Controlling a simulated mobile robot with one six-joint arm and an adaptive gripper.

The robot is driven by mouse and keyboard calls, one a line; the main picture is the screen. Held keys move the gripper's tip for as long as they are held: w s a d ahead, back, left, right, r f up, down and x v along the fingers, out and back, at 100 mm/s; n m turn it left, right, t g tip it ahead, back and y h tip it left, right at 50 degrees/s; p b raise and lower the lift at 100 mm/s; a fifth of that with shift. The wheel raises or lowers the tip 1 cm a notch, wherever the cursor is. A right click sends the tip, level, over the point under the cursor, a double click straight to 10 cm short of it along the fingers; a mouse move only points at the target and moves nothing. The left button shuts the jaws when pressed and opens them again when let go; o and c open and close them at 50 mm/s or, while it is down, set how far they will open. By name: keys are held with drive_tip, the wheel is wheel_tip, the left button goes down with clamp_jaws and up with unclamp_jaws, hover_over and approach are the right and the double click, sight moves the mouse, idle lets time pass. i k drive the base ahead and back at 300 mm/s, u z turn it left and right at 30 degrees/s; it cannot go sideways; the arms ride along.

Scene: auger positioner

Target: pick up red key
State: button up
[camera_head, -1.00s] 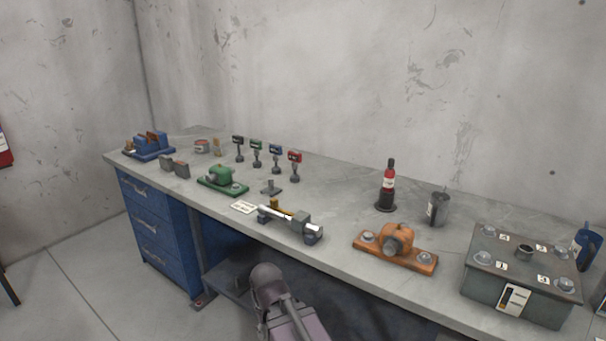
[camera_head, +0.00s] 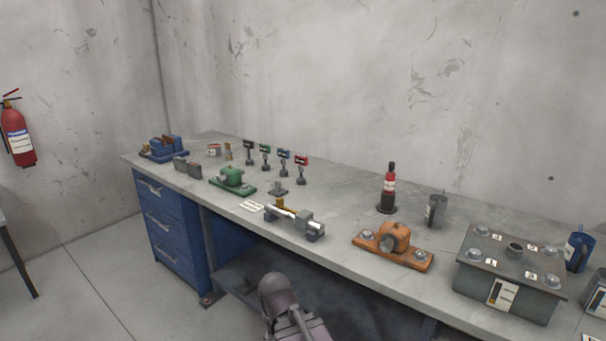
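The red key (camera_head: 301,160) stands upright on the workbench (camera_head: 340,205), toward the back near the wall. It has a red top on a dark stem and base. It is the rightmost of a row of similar upright keys: a blue key (camera_head: 284,155), a green key (camera_head: 265,149) and a dark key (camera_head: 249,145). Part of my arm shows at the bottom middle, in front of the bench and well short of the key. My gripper cannot be made out.
In front of the keys lie a green fixture (camera_head: 232,178) and a grey cylinder device (camera_head: 296,219). To the right are a red bottle (camera_head: 389,182), an orange fixture (camera_head: 392,245) and a grey box (camera_head: 510,275). Blue drawers (camera_head: 172,225) stand under the left end.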

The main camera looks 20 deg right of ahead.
sight(302, 160)
drive_tip(key=u, duration=0.4)
drive_tip(key=i, duration=0.85)
drive_tip(key=z, duration=0.9)
